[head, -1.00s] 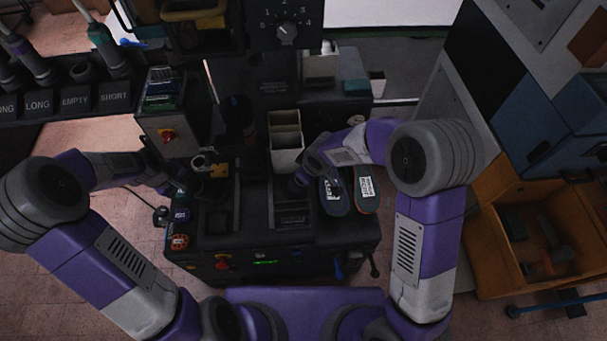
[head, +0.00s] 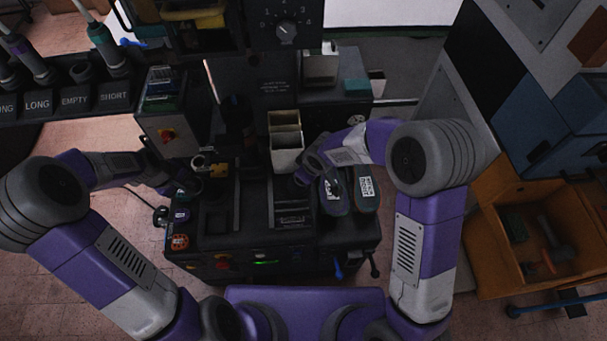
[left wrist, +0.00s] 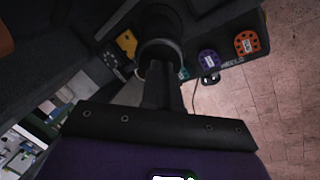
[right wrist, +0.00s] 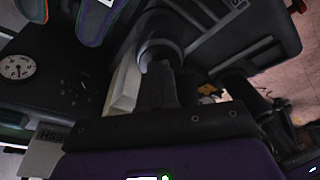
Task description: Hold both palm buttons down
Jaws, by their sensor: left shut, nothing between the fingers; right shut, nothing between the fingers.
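A dark round collar that looks like one palm button (left wrist: 160,38) lies straight ahead of my left gripper (left wrist: 160,76) in the left wrist view. A matching dark round collar, likely the other palm button (right wrist: 160,44), lies ahead of my right gripper (right wrist: 158,76) in the right wrist view. Both grippers are shut and empty, fingertips pointing at the collars. Contact, and whether either button is down, cannot be told. In the head view the left gripper (head: 188,184) is at the machine's left side; the right one is by its centre right, its tip mostly hidden by the arm.
The dark machine (head: 270,240) has a small green light (head: 264,262) on its front. Two labelled soles (head: 366,190) lie right of my right gripper. Cream bins (head: 286,158) stand between the arms. An orange disc (head: 179,242) is at front left. An open wooden crate (head: 500,255) stands right.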

